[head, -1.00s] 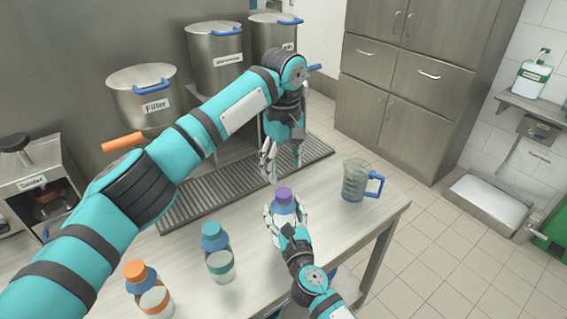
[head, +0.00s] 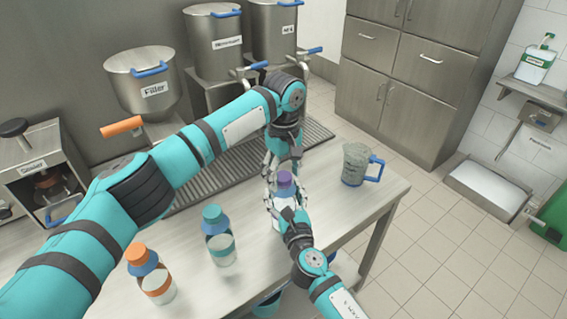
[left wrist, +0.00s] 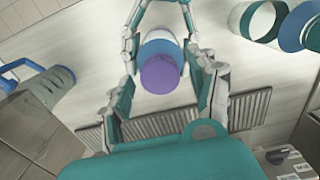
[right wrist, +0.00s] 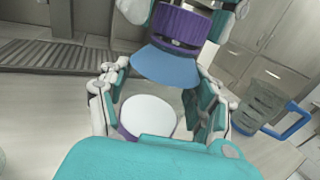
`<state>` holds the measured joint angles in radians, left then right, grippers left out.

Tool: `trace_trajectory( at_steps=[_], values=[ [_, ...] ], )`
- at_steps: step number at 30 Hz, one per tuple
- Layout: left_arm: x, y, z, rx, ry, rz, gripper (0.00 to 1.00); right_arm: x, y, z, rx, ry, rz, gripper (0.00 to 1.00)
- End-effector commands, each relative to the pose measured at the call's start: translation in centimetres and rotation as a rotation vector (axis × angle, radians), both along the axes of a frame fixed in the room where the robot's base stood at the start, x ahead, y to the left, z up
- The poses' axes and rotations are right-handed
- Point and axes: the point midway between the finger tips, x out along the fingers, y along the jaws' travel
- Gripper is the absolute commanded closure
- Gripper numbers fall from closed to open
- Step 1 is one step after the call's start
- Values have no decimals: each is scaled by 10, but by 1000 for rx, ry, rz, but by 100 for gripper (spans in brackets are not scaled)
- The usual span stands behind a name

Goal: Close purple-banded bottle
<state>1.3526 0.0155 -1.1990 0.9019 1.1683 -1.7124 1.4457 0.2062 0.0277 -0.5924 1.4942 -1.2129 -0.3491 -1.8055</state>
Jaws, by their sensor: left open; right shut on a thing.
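The purple-banded bottle (head: 281,212) stands upright with a blue shoulder and a purple cap (head: 284,178) at its top. My right gripper (head: 283,206) is shut on its body. In the right wrist view the white body (right wrist: 150,112) is between the fingers, with the blue shoulder (right wrist: 168,68) and purple cap (right wrist: 180,23) above. My left gripper (head: 283,162) is open, pointing down just above the cap. In the left wrist view the cap (left wrist: 160,75) lies between its spread fingers (left wrist: 167,82); I cannot tell whether they touch it.
A teal-capped bottle (head: 219,242) and an orange-capped bottle (head: 150,275) stand to the left on the table (head: 205,277). A drain grate (head: 213,182) and the Filler pot (head: 143,82) are behind.

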Motion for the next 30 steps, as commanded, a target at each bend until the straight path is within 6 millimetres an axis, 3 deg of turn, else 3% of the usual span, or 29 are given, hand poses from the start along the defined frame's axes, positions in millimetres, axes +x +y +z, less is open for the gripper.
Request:
trace_trajectory(
  at_steps=[9, 22, 26, 30],
  values=[
    [0, 0, -2, 1, 1, 0, 42, 0, 0, 0, 0, -1, 0, 100],
    [0, 0, -2, 1, 1, 0, 98, 0, 0, 0, 0, -1, 0, 100],
    [0, 0, -2, 0, 1, -22, 100, 0, 0, 0, 0, -1, 0, 100],
    [0, 0, -3, 0, 2, -200, 100, 0, 0, 0, 0, 0, 0, 100]
  ],
)
